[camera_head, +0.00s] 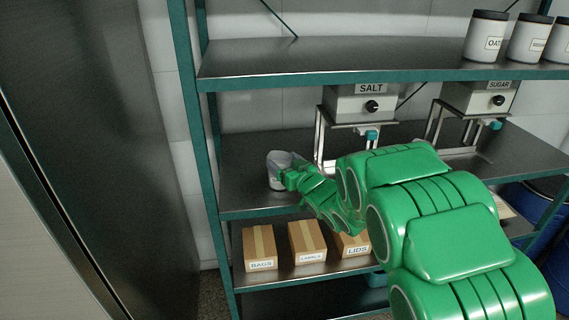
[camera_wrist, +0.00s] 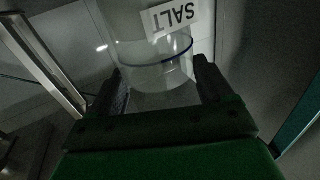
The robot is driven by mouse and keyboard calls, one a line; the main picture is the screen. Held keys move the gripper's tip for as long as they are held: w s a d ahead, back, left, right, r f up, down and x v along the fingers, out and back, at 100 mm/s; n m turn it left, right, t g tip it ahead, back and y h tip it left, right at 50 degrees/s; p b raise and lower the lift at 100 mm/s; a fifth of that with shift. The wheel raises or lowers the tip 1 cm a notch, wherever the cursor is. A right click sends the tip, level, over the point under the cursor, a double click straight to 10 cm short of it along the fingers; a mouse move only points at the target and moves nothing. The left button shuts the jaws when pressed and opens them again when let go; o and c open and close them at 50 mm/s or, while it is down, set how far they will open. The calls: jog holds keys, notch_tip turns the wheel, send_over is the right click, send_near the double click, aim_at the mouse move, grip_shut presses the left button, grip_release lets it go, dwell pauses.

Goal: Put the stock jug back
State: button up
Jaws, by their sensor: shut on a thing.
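The stock jug (camera_wrist: 150,55) is a clear, see-through vessel with a white SALT label and a dark blue line around it. In the head view the jug (camera_head: 279,168) is at the left part of the middle shelf (camera_head: 245,195), partly hidden by my gripper. My gripper (camera_head: 290,178) reaches in from the right and is shut on the jug. In the wrist view the two dark fingers of my gripper (camera_wrist: 160,85) lie on either side of the jug's lower part. Whether the jug's base touches the shelf is unclear.
The SALT dispenser (camera_head: 358,103) stands right of the jug, its metal legs close by. The SUGAR dispenser (camera_head: 480,98) is farther right. Boxes marked BAGS (camera_head: 260,247), LABELS (camera_head: 307,241) and LIDS (camera_head: 352,243) sit below. A green shelf post (camera_head: 205,160) stands left.

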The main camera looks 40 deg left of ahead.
jog(key=o, duration=1.8)
jog(key=shift+f, duration=0.1)
jog(key=shift+c, duration=0.2)
jog(key=v, duration=1.2)
